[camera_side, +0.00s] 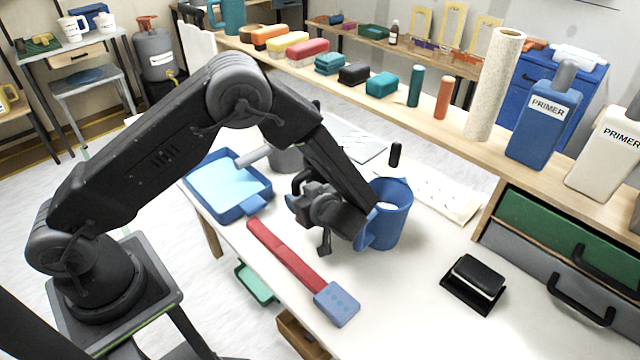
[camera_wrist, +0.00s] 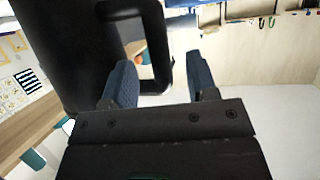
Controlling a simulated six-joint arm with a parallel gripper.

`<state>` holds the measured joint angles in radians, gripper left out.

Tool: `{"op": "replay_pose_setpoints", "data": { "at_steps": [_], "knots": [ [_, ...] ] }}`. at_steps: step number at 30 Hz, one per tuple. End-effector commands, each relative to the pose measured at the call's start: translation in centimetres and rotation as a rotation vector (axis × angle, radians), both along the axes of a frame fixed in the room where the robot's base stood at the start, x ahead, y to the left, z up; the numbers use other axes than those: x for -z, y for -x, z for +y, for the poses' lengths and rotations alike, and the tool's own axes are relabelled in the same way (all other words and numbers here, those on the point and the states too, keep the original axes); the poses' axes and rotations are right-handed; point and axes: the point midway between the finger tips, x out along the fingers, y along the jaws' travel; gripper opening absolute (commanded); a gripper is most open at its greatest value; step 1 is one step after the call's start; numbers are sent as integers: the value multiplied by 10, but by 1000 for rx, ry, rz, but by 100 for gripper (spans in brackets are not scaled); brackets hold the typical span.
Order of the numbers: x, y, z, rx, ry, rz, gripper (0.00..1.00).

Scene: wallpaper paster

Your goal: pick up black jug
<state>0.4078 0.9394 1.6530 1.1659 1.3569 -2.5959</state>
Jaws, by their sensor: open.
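The black jug (camera_wrist: 62,45) fills the upper left of the wrist view, its looped handle (camera_wrist: 163,50) on its right. My gripper (camera_wrist: 161,82) is open, with its two blue-grey fingers apart. The upright bar of the handle shows between the fingers, with gaps on both sides; I see no contact. The left finger overlaps the handle's opening and the jug's edge. In the side view my wrist is low over the white table (camera_side: 415,300), and I cannot make out the jug there; my arm may hide it.
A blue bucket (camera_side: 398,225) stands just right of my wrist. A blue tray (camera_side: 215,207) and grey pot (camera_side: 287,160) lie left and behind. A red-handled brush (camera_side: 285,255) lies in front. A black block (camera_side: 474,280) sits right, where the table is otherwise clear.

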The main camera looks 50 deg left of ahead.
Motion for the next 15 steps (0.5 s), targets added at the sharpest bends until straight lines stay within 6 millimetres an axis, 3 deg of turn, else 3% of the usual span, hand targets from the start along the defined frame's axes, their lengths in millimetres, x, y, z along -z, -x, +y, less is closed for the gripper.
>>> {"op": "replay_pose_setpoints", "data": {
  "at_steps": [6,15],
  "knots": [
    [12,-5,28,-1,1,1,53],
    [14,-6,33,1,1,0,53]
  ]
}}
